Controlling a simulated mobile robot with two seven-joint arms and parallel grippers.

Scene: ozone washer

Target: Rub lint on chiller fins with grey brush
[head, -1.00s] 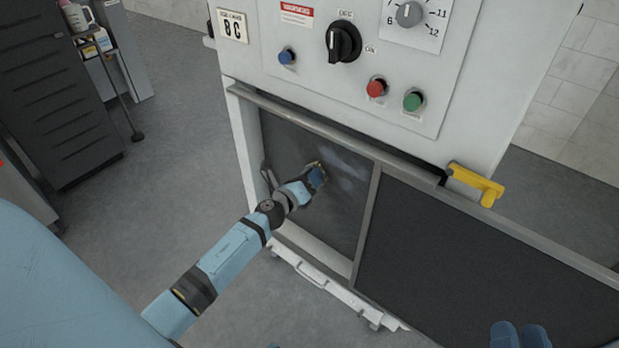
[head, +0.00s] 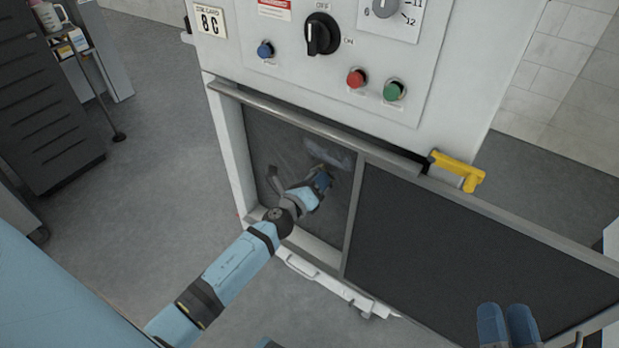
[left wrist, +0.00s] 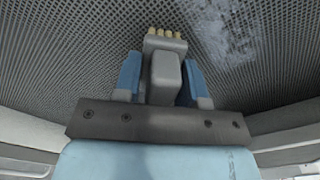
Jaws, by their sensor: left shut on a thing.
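My left gripper (head: 322,182) is shut on the grey brush (left wrist: 165,68). The brush stands between the blue fingers in the left wrist view, its tan bristles pointing at the dark perforated chiller fins (left wrist: 70,75). I cannot tell if the bristles touch them. A pale lint patch (left wrist: 235,38) lies to the right of the bristles there. In the head view the lint (head: 328,152) shows just above my left gripper, on the left fin panel (head: 262,145); the brush is mostly hidden. My right gripper (head: 507,325) shows two blue fingers close together at the bottom edge, with nothing visible in it.
A metal frame surrounds the fins, with a post between the left panel and a dark right panel (head: 440,235). A yellow handle (head: 458,170) sticks out at the upper right. Above is a control panel with a black knob (head: 320,35) and several buttons.

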